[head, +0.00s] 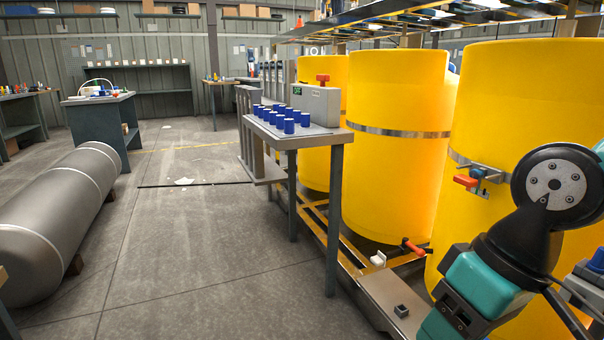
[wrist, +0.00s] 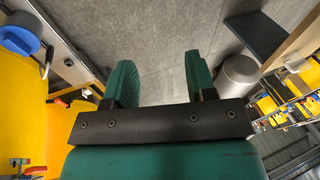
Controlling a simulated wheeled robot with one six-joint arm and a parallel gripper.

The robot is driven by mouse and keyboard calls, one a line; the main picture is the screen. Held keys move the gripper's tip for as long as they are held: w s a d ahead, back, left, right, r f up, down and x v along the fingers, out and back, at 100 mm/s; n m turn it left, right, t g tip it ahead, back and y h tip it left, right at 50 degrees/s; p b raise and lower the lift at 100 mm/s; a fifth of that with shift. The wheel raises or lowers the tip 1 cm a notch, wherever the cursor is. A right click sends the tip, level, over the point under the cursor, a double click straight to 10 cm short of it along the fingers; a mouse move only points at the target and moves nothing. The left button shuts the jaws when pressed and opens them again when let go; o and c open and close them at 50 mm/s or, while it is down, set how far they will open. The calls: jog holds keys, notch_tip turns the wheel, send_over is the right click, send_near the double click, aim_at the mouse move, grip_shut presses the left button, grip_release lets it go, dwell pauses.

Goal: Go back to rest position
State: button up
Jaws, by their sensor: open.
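My gripper (wrist: 162,72) shows in the wrist view with its two green fingers apart. Nothing is between the fingers; bare grey floor shows behind the gap. In the head view, my black and teal arm is bent at the right edge, in front of the nearest yellow tank (head: 500,115). I cannot make out the gripper's fingers in that view.
A valve with a red handle (head: 466,181) sits on the nearest tank, close to my arm. A grey cylinder (head: 60,225) lies at left. The floor (head: 190,240) between is clear.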

jog(key=s+r+p, duration=0.2)
jog(key=r+p, duration=1.5)
jog(key=s+a+r+n+p, duration=0.1)
jog(key=s+r+p, duration=0.1)
jog(key=r+p, duration=1.5)
jog(key=shift+r+n+p, duration=0.3)
jog(key=shift+r+p, duration=0.05)
jog(key=shift+r, duration=0.4)
